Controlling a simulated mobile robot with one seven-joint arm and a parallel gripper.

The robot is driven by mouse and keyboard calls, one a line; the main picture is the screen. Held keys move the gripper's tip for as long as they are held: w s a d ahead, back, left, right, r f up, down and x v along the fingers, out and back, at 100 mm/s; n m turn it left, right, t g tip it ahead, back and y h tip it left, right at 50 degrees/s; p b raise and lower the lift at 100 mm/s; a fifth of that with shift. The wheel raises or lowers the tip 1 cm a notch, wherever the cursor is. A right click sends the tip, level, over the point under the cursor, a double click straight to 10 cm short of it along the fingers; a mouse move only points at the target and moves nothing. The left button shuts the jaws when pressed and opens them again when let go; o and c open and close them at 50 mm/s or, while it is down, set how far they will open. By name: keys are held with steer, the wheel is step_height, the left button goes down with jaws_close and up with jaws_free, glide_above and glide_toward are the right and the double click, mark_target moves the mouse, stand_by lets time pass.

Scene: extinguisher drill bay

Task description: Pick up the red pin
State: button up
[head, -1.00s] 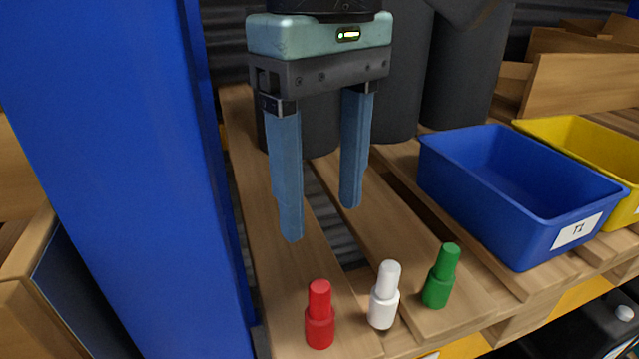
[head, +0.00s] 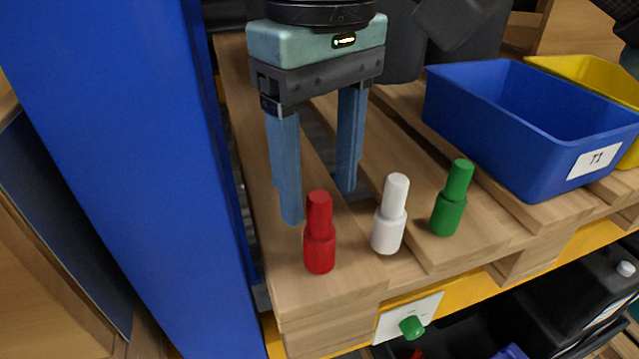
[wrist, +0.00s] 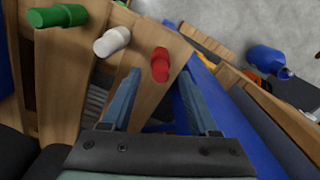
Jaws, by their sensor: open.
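The red pin (head: 320,236) stands upright near the front left corner of the wooden pallet (head: 340,283). It also shows in the wrist view (wrist: 160,66), beyond and between my fingertips. My gripper (head: 318,207) is open and empty, its two blue fingers pointing down just behind the red pin. In the wrist view my gripper (wrist: 163,100) shows both fingers apart with nothing between them. I see no contact with the pin.
A white pin (head: 390,216) and a green pin (head: 450,200) stand to the right of the red one. A blue bin (head: 535,125) labelled T1 and a yellow bin (head: 590,80) stand farther right. A blue upright (head: 130,150) rises close on the left.

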mark_target(319, 197)
step_height(319, 197, down, 3)
steer(key=b, duration=0.3)
steer(key=shift+f, duration=0.2)
steer(key=shift+r, duration=0.1)
jaws_close()
